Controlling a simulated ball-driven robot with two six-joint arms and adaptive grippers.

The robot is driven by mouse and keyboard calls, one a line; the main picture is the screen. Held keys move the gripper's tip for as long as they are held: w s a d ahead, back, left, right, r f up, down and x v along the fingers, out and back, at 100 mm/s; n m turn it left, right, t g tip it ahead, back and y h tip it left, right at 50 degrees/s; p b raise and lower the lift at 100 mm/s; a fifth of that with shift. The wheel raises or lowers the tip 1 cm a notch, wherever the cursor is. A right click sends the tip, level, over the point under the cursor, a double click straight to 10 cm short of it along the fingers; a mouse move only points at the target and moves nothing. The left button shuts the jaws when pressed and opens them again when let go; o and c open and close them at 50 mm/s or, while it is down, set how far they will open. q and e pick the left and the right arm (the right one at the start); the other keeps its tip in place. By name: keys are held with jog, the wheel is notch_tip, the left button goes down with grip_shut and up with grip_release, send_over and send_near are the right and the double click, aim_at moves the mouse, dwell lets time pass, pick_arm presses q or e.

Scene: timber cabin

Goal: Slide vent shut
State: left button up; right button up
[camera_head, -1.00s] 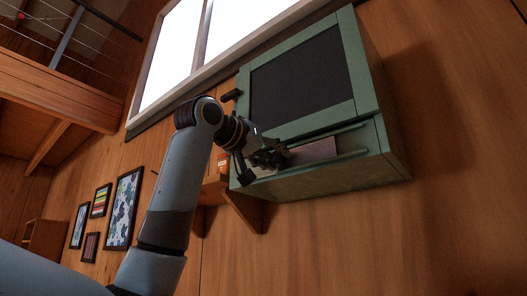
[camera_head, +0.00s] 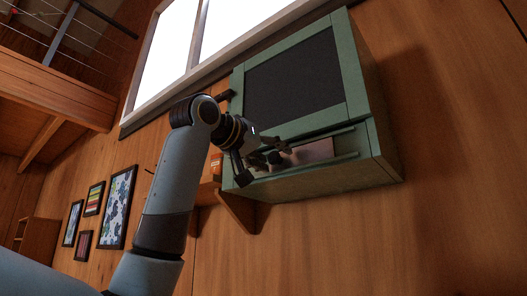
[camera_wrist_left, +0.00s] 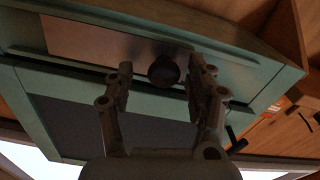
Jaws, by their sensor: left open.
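The vent is a pale metallic slide panel (camera_head: 318,151) between two green rails, low on the front of a green wall cabinet (camera_head: 360,110). A dark round knob (camera_wrist_left: 163,71) sticks out of the panel (camera_wrist_left: 95,40). My left gripper (camera_head: 279,150) is at the left part of the panel. In the left wrist view its two fingers (camera_wrist_left: 160,80) are spread, one on each side of the knob, with gaps on both sides. How deep the knob sits between them is hard to tell. My right gripper is not in view.
A dark framed door panel (camera_head: 295,82) sits above the rails. A bright window (camera_head: 235,25) is above. The wall right of the cabinet is bare.

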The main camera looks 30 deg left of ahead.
pick_arm(q)
jog(key=s, duration=1.1)
jog(key=shift+s+a, duration=0.3)
jog(key=shift+a, duration=0.1)
jog(key=shift+f, duration=0.1)
